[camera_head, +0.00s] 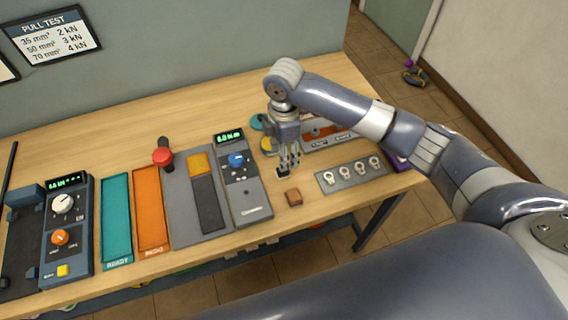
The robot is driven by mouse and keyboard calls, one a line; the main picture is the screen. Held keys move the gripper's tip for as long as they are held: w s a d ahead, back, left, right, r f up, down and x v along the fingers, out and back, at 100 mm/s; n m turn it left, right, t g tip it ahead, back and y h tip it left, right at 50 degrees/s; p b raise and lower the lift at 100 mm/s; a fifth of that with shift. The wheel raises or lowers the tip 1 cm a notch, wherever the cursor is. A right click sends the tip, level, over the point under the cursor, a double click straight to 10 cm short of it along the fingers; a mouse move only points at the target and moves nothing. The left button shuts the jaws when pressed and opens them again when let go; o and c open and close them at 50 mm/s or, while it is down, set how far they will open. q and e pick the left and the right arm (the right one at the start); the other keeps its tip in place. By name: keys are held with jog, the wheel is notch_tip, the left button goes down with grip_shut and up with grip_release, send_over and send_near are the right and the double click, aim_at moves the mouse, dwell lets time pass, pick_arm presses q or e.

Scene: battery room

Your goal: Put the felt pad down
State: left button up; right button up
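My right gripper (287,169) comes in from the right and points down over the table, just behind a small brown block (293,197). Its fingers look close together. A small dark piece with a pale edge (282,174) shows at the fingertips. I cannot tell whether this piece is held or lies on the table, nor whether it or the brown block is the felt pad. The brown block lies flat on bare wood, apart from the fingers. My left gripper is not in view.
The wooden table (120,130) carries a grey unit (245,205) left of the gripper and a plate with several metal lugs (350,177) to its right. Teal (116,215) and orange (150,205) trays lie further left. A red knob (163,157) stands up behind them.

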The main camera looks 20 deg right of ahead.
jog(key=shift+r, duration=2.1)
